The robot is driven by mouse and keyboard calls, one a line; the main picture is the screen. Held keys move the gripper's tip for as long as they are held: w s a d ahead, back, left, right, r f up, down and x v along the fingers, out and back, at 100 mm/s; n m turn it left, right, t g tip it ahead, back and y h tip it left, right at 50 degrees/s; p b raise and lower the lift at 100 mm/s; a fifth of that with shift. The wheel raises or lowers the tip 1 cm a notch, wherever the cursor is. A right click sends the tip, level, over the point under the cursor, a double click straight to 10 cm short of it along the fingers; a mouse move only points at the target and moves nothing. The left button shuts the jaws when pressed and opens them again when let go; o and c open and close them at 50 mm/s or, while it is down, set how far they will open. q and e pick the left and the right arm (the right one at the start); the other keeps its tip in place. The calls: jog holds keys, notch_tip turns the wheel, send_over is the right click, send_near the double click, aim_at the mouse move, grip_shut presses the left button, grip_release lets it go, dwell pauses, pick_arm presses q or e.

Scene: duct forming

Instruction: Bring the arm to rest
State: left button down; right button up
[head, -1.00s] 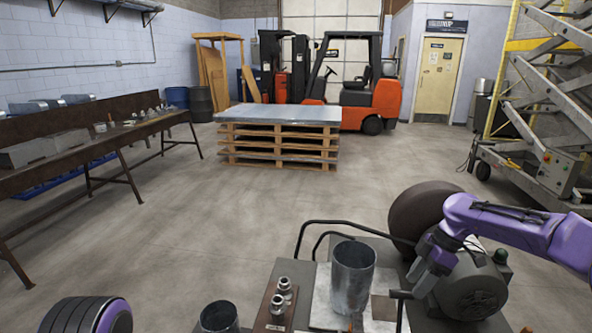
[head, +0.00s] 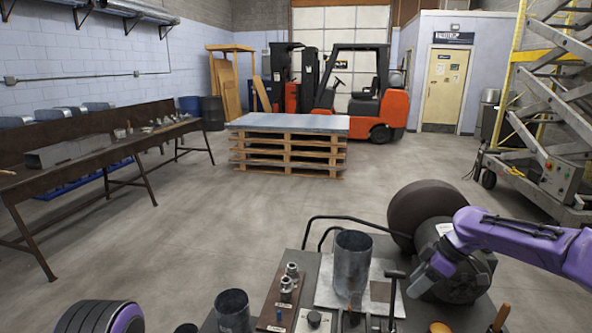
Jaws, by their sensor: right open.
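My right arm comes in from the right edge, purple and grey. Its gripper (head: 424,284) points down in front of a dark grey motor (head: 463,285) on the machine bench, with nothing visible between its fingers. The fingers are small and dark against the motor, and I cannot tell whether they touch it. My left gripper is out of view; only a black and purple part of my own body shows at the bottom left.
A metal cylinder (head: 353,268) stands on a plate left of the right gripper. A second cylinder (head: 233,312), fittings (head: 288,285) and a black lever (head: 394,292) are close by. A pallet stack (head: 287,155) stands on open floor beyond; a workbench (head: 75,160) runs along the left.

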jog(key=w+a+f+m+t, duration=0.2)
jog(key=a+f+m+t, duration=0.2)
jog(key=f+m, duration=0.3)
jog(key=s+a+f+m+t+h+b, duration=0.1)
jog(key=s+f+m+h, duration=0.2)
jog(key=f, duration=0.4)
jog(key=s+a+f+m+t+h+b, duration=0.1)
jog(key=s+f+m, duration=0.3)
jog(key=f+m, duration=0.15)
jog(key=s+d+f+m+g+h+b, duration=0.1)
jog(key=s+f, duration=0.3)
jog(key=s, duration=0.8)
jog(key=s+d+f+m+g+h+b, duration=0.1)
jog(key=s+f, duration=0.4)
jog(key=s, duration=0.7)
jog(key=s+d+f+m+g+h+b, duration=0.1)
jog(key=s+f, duration=0.4)
jog(key=s, duration=0.7)
jog(key=d+g+h, duration=0.1)
jog(key=d, duration=0.1)
jog(key=shift+s+d+h, duration=0.15)
jog(key=shift+d+h, duration=0.2)
jog(key=shift+h, duration=0.05)
